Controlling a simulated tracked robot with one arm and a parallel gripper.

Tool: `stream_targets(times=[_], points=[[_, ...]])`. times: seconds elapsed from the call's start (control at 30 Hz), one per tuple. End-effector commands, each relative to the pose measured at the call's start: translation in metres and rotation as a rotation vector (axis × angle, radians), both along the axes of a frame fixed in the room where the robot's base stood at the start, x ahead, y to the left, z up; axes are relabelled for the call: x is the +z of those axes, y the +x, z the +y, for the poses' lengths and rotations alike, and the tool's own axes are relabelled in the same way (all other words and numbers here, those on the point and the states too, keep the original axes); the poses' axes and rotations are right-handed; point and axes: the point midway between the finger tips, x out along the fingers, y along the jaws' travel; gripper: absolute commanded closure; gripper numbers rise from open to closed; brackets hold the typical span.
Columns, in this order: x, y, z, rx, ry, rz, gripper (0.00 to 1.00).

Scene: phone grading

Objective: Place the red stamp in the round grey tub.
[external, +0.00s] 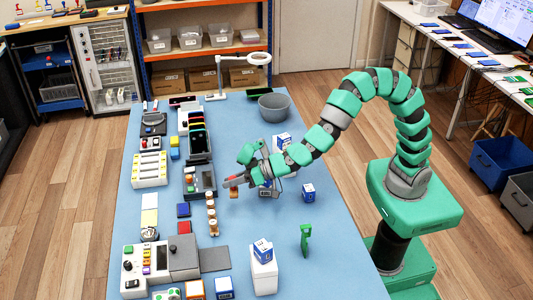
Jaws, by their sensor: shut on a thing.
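The round grey tub (274,113) stands at the far end of the blue table, right of centre. My gripper (235,181) is low over the middle of the table, well in front of the tub and to its left. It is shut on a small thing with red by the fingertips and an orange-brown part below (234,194). This looks like the red stamp, but the fingers hide much of it. Whether it touches the table is hard to tell.
Several wooden-handled pieces (212,215) stand left of my gripper. Blue-and-white boxes (308,193) stand to the right, one on a white block (263,273). A green piece (305,238) stands at front right.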

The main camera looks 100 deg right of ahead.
Motion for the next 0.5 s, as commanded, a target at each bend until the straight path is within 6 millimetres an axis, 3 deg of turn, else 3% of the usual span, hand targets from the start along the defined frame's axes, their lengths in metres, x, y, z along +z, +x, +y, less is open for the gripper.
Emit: stream_targets(times=[0.5], points=[[0.0062, 0.0053, -0.0074, 0.013, 0.001, 0.017, 0.98]])
